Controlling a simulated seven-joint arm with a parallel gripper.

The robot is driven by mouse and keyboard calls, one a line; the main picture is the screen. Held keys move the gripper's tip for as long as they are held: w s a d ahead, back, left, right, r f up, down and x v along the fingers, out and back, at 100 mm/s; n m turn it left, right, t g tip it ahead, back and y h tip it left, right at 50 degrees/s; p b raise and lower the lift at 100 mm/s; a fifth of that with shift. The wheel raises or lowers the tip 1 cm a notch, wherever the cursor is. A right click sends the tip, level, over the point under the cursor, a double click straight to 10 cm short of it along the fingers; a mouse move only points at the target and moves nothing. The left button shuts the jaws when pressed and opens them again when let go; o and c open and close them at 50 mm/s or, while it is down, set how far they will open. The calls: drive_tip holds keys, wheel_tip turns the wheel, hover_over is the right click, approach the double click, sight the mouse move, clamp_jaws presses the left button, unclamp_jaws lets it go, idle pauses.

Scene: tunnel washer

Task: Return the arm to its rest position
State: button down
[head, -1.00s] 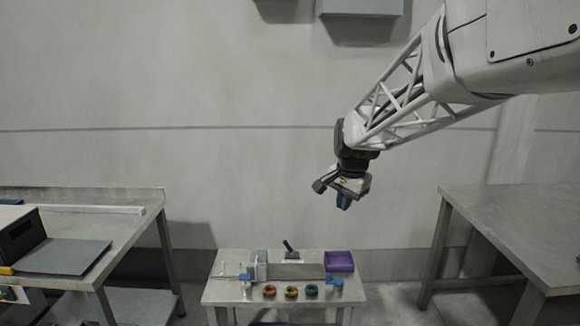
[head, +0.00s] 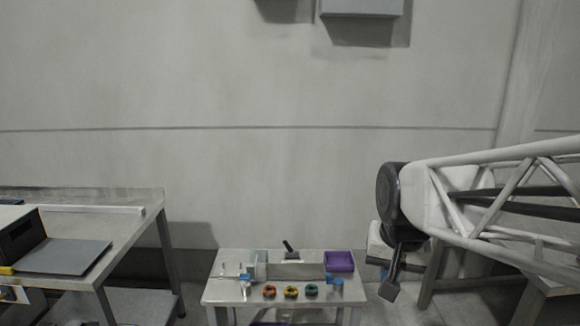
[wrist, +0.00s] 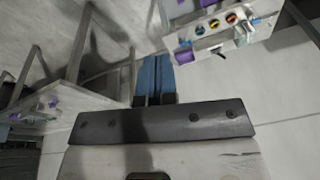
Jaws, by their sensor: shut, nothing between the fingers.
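My arm (head: 480,195) reaches in from the right side of the head view, with its wrist low, right of the small table. The blue fingers of my gripper (wrist: 154,78) show in the wrist view, side by side and shut with nothing between them. My gripper is apart from the small table and touches nothing that I can see.
A larger table (head: 120,240) stands at left; another (head: 545,285) stands behind my arm. A grey box (head: 360,8) hangs on the wall.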

drive_tip(key=s+d+f+n, duration=0.1)
drive_tip(key=s+f, duration=0.3)
drive_tip(key=s, duration=0.7)
drive_tip(key=shift+s+n, duration=0.15)
drive_tip(key=shift+n, duration=0.75)
drive_tip(key=shift+f, duration=0.1)
